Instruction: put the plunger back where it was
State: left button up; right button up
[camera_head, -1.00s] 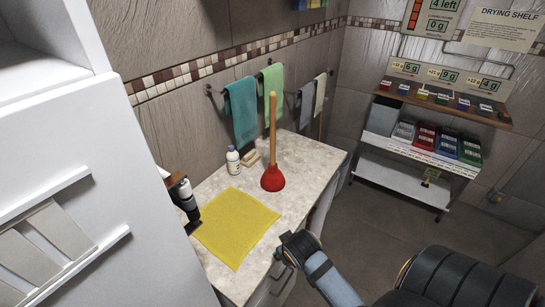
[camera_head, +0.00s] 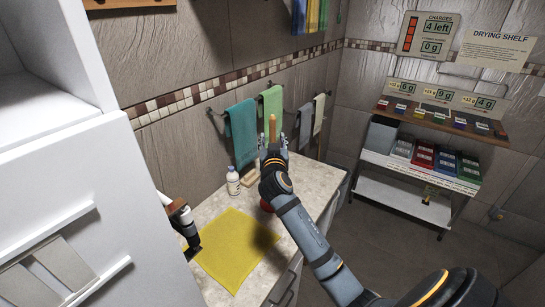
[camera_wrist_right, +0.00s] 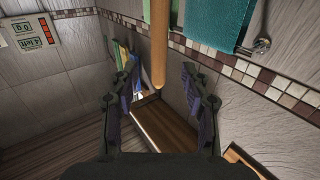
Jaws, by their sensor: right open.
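The plunger stands upright on the countertop, its red cup (camera_head: 266,206) partly hidden behind my right arm. The top of its wooden handle (camera_head: 272,128) shows just above my right gripper (camera_head: 273,149). In the right wrist view the handle (camera_wrist_right: 159,45) comes down from the top edge and its end lies between the two spread fingers of the gripper (camera_wrist_right: 158,85). The fingers are open, with gaps on both sides of the handle. My left gripper cannot be made out in these views.
A yellow cloth (camera_head: 235,250) lies on the counter (camera_head: 312,180). A white bottle (camera_head: 233,181) and a soap bar (camera_head: 250,178) stand behind. A dark and white object (camera_head: 184,220) is at left by the white cabinet (camera_head: 65,190). Towels hang on the wall; a shelf rack (camera_head: 415,190) stands right.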

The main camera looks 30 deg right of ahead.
aim_at(272, 133)
jog(key=shift+x, duration=0.75)
jog(key=p+x, duration=0.1)
jog(key=x, duration=0.1)
jog(key=p+x, duration=0.2)
jog(key=shift+w+d+f, duration=0.2)
jog(key=shift+d+f, duration=0.05)
jog(key=shift+w+d+f, duration=0.1)
jog(key=shift+w+f, duration=0.1)
jog(key=shift+w, duration=0.05)
jog(key=shift+s+r, duration=0.1)
jog(key=shift+s, duration=0.05)
jog(key=c, duration=0.4)
grip_shut()
